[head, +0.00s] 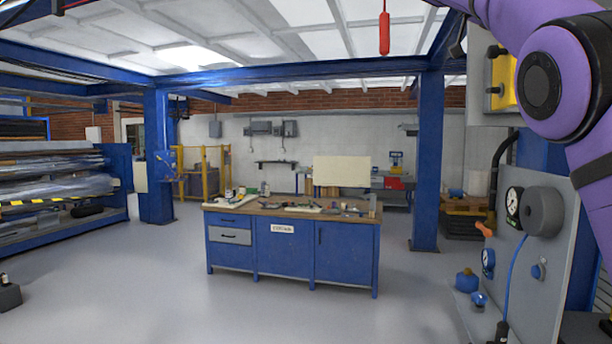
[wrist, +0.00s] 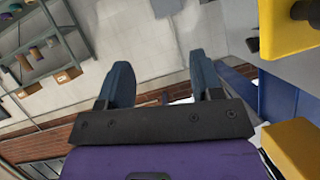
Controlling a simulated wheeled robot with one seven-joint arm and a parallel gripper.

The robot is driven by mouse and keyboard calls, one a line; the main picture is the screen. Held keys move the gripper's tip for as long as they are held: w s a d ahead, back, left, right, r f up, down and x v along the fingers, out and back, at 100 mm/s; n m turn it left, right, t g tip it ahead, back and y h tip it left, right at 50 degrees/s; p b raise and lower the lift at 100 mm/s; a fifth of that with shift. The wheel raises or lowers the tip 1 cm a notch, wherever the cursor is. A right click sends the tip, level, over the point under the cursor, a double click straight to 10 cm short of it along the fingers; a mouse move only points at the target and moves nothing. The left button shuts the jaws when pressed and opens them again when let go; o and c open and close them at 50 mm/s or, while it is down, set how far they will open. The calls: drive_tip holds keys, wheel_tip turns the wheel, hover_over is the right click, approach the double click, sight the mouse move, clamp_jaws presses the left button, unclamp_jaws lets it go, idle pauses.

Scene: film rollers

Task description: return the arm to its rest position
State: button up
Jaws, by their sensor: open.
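My arm (head: 580,80) is purple with a black joint and reaches up along the right side of the head view. My gripper is out of sight in the head view. In the wrist view my gripper (wrist: 161,85) shows two dark blue-grey fingers spread apart, with nothing between them. Behind the fingers is a pale wall and a strip of brick, seen tilted. A yellow part (wrist: 285,25) is close at the upper right of the wrist view, apart from the fingers. A second yellow block (wrist: 295,148) is at the lower right.
A panel (head: 520,270) with gauges and a grey knob (head: 544,212) stands close at the right, near my arm. A blue workbench (head: 285,250) with tools on top stands mid-room. Blue columns (head: 427,160) flank it.

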drive_tip(key=s+d+f+n+t+y, duration=0.2)
drive_tip(key=s+f+n+y, duration=0.1)
drive_tip(key=f+n, duration=0.25)
drive_tip(key=s+d+f+n+t+y, duration=0.25)
drive_tip(key=s+f+n, duration=0.2)
drive_tip(key=f, duration=0.25)
drive_tip(key=s+a+f+n+t+y, duration=0.1)
drive_tip(key=s+a+f+n+y, duration=0.1)
drive_tip(key=s+a+f+n, duration=0.2)
drive_tip(key=s+a+f+n+y, duration=0.2)
drive_tip(key=s+a+f+n, duration=0.2)
drive_tip(key=s+a+f, duration=0.3)
drive_tip(key=s+a+f+n+t+y, duration=0.1)
drive_tip(key=s+a+f+n+y, duration=0.2)
drive_tip(key=s+f, duration=0.8)
wheel_tip(320, 180, down, 9)
drive_tip(key=a, duration=0.2)
drive_tip(key=shift+s+a+n+t, duration=0.2)
drive_tip(key=shift+a+n+t, duration=0.15)
drive_tip(key=shift+n, duration=0.05)
drive_tip(key=shift+d, duration=0.1)
